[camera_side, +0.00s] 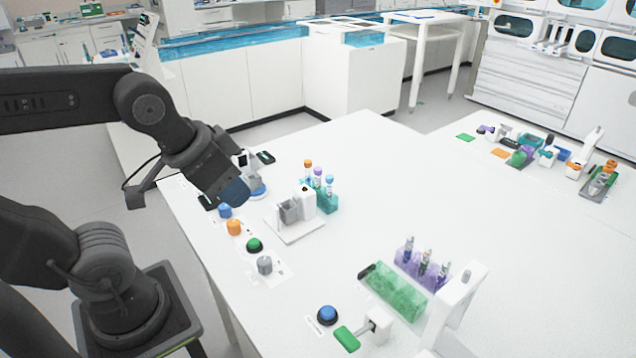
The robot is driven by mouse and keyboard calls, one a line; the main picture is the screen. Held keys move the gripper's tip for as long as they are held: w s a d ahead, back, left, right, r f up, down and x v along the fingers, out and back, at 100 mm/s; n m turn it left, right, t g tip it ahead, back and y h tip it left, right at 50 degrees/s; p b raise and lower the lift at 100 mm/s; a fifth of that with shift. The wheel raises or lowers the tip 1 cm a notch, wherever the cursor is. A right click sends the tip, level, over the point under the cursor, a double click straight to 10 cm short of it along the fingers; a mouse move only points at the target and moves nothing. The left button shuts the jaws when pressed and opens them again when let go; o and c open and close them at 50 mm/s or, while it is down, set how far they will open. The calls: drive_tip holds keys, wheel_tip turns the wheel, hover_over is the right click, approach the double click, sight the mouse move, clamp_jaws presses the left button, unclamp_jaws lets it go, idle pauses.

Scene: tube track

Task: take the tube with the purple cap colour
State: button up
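A tube with a purple cap (318,172) stands upright in a teal rack (328,202), between a tube with an orange cap (308,165) and a tube with a blue cap (329,181). My gripper (236,193) hangs left of this rack, above the table's left side and apart from the tubes. Its end looks dark blue. Its fingers are too unclear to tell open from shut. Several more tubes (425,262) stand in a purple rack (407,266) nearer the front; their cap colours are hard to make out.
A grey device on a white plate (292,214) stands just left of the teal rack. Blue, orange, green and grey knobs (254,245) line the left edge. The table's middle is clear.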

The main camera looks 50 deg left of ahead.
drive_tip(key=o, duration=0.3)
drive_tip(key=shift+o, duration=0.2)
drive_tip(key=w+a+r+n+g, duration=0.1)
drive_tip(key=w+a+r+n, duration=0.1)
drive_tip(key=w+n, duration=0.3)
drive_tip(key=w+a+r+n+g, duration=0.2)
drive_tip(key=w+n, duration=0.1)
drive_tip(key=w, duration=0.4)
drive_tip(key=n+g, duration=0.3)
drive_tip(key=n, duration=0.7)
hover_over(318, 168)
wheel_tip(318, 168, down, 5)
drive_tip(key=f, duration=0.8)
drive_tip(key=shift+s+d, duration=0.1)
drive_tip(key=shift+d, duration=0.3)
drive_tip(key=shift+a+f, duration=0.15)
drive_tip(key=shift+f, duration=1.15)
drive_tip(key=shift+a+f, duration=0.15)
drive_tip(key=shift+f, duration=1.15)
